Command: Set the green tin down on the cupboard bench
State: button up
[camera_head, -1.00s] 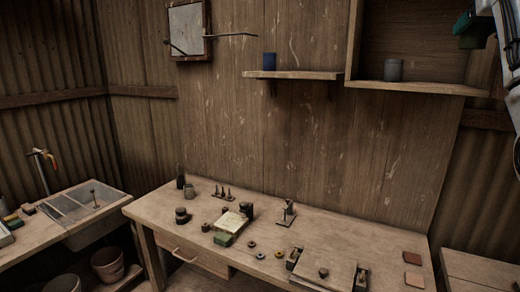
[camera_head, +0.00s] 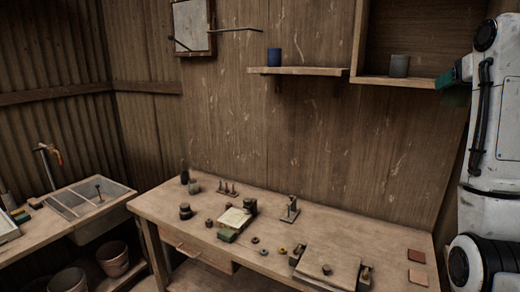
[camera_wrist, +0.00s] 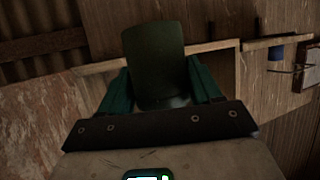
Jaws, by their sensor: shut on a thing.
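The green tin (camera_wrist: 153,62) is a dark green cylinder in the wrist view, between the two teal fingers of my gripper (camera_wrist: 160,88). My gripper is shut on it. In the head view my gripper (camera_head: 452,77) is high at the right, just right of the wall cupboard's lower edge. The tin (camera_head: 456,97) shows there as a small dark shape, partly hidden by my arm. It is held in the air. I cannot make out the cupboard bench for certain; my arm covers the lower right of the head view.
An open wall cupboard (camera_head: 372,82) holds a grey tin (camera_head: 399,66). A blue tin (camera_head: 274,55) stands on the shelf (camera_head: 295,71) beside it. The workbench (camera_head: 160,207) below carries a press plate (camera_head: 328,268), tiles (camera_head: 417,277) and small parts. A sink (camera_head: 95,203) is at left.

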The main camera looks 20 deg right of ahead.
jog(key=s+a+f+n+y+b, duration=0.1)
jog(key=s+a+f+n+y, duration=0.1)
jog(key=a+f, duration=1.2)
jog(key=s+a+f+n+t+y+b, duration=0.1)
jog(key=s+a+f, duration=0.3)
jog(key=a+f, duration=1.1)
jog(key=s+a+f+n+t+y+b, duration=0.1)
jog(key=a+f, duration=1.3)
jog(key=f, duration=2.5)
jog(key=s+n+y+b, duration=0.1)
jog(key=s+n+y, duration=0.1)
jog(key=s, duration=0.1)
jog(key=shift+a+f+y, duration=0.25)
jog(key=shift+a+y, duration=0.05)
jog(key=shift+a, duration=0.05)
